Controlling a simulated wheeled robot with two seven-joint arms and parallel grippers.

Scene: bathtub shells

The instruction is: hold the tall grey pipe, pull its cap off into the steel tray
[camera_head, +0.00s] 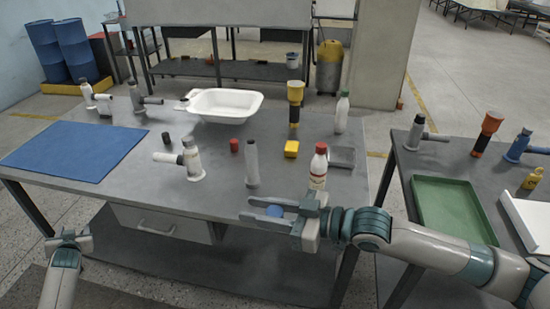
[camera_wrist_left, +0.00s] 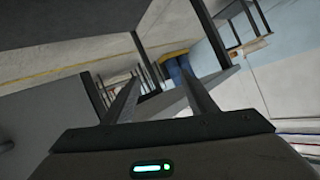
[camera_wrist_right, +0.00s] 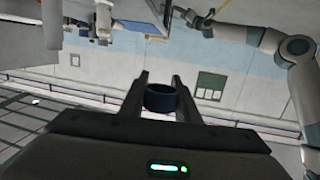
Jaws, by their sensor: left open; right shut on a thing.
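The tall grey pipe (camera_head: 252,165) stands upright near the front middle of the table, with no coloured cap on its top. My right gripper (camera_head: 268,210) is in front of the table's front edge, shut on a round blue cap (camera_head: 275,211). The cap also shows dark blue between the fingers in the right wrist view (camera_wrist_right: 160,98). The steel tray (camera_head: 341,157) lies at the table's right side, behind the red-capped bottle, and looks empty. My left gripper (camera_head: 72,238) is low at the left, off the table, open and empty; its fingers show in the left wrist view (camera_wrist_left: 158,98).
A red-capped bottle (camera_head: 318,170) stands between the pipe and the steel tray. A white basin (camera_head: 225,104) is behind; a blue mat (camera_head: 75,152) is left. A second table holds a green tray (camera_head: 412,200).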

